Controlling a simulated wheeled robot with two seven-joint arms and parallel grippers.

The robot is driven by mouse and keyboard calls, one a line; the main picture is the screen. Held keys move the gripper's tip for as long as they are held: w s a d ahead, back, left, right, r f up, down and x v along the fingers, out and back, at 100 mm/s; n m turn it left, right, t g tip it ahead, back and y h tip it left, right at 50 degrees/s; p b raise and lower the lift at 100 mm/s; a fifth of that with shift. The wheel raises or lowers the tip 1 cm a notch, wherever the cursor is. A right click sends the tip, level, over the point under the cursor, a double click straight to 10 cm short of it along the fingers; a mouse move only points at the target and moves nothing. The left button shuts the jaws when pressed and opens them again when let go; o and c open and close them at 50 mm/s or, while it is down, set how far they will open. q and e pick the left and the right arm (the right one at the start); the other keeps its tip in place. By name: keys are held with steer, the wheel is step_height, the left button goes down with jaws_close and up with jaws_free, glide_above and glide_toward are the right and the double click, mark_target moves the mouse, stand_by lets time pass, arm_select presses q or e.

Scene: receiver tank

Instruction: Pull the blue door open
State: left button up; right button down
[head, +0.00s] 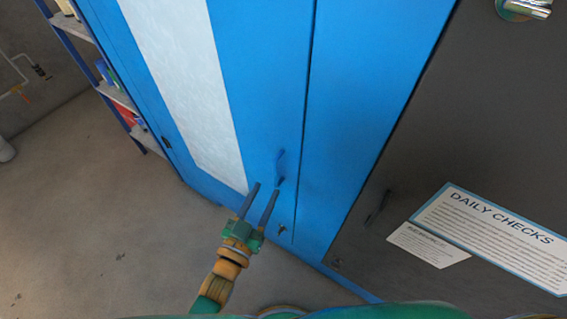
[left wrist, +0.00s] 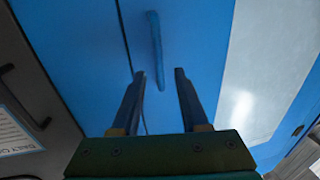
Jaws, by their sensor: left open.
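The blue door (head: 255,70) with a pale panel fills the upper middle of the head view; it looks shut, with a dark seam along its right edge. Its blue handle (head: 280,167) is a small upright bar near that seam. My left gripper (head: 265,188) is open and empty, just below and left of the handle in the head view. In the left wrist view, the handle (left wrist: 156,50) lies ahead, in line with the gap between the open fingers (left wrist: 158,75). I cannot tell whether a finger touches it. My right gripper is not in view.
A dark grey cabinet front (head: 460,110) with a black handle (head: 378,206) and a "Daily checks" sign (head: 495,237) stands to the right. A shelf unit (head: 118,97) stands at the far left. The grey floor (head: 90,215) at the left is clear.

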mark_target(274, 176)
arm_select(q)
steer(key=x, duration=0.5)
steer(key=shift+w+d, duration=0.1)
steer(key=shift+w, duration=0.05)
jaws_close()
stand_by(1.2)
